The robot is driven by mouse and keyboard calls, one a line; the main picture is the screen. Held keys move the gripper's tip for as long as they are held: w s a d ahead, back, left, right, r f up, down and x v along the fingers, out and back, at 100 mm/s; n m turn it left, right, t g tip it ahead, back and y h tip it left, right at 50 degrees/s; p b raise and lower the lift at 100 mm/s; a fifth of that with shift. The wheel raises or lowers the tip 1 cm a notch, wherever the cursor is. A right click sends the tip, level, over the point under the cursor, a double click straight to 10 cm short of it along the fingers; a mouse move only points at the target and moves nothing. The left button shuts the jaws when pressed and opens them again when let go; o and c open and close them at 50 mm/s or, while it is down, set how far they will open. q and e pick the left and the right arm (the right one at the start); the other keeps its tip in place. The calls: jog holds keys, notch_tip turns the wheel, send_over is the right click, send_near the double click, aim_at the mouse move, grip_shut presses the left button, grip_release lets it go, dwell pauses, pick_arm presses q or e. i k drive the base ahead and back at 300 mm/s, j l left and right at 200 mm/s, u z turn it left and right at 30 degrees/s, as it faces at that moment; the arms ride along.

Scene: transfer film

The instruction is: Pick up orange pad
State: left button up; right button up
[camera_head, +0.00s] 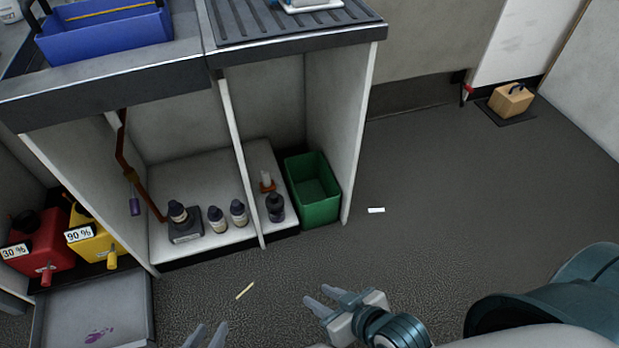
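No separate orange pad is clear in the head view. A small orange-red piece (268,188) shows at the foot of a small white item on the cabinet's lower shelf, too small to tell what it is. My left gripper (206,330) is at the bottom edge, only its fingers showing, spread apart and empty. My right gripper (316,294) is over the floor at the lower middle, its fingers apart and empty. Both are well in front of the shelf and touch nothing.
Several dark bottles (217,219) stand on the shelf beside a green bin (318,205). Red (45,240) and yellow (98,243) containers stand at left. A blue tray (105,33) is on the counter. A cardboard box (511,99) sits far right. The floor at right is mostly clear.

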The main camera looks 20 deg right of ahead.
aim_at(268, 184)
jog(key=z, duration=0.25)
jog(key=i+u, duration=0.25)
jog(key=i, duration=0.2)
jog(key=i+l+u, duration=0.2)
jog(key=i, duration=0.25)
jog(key=i+u, duration=0.25)
jog(key=i, duration=0.2)
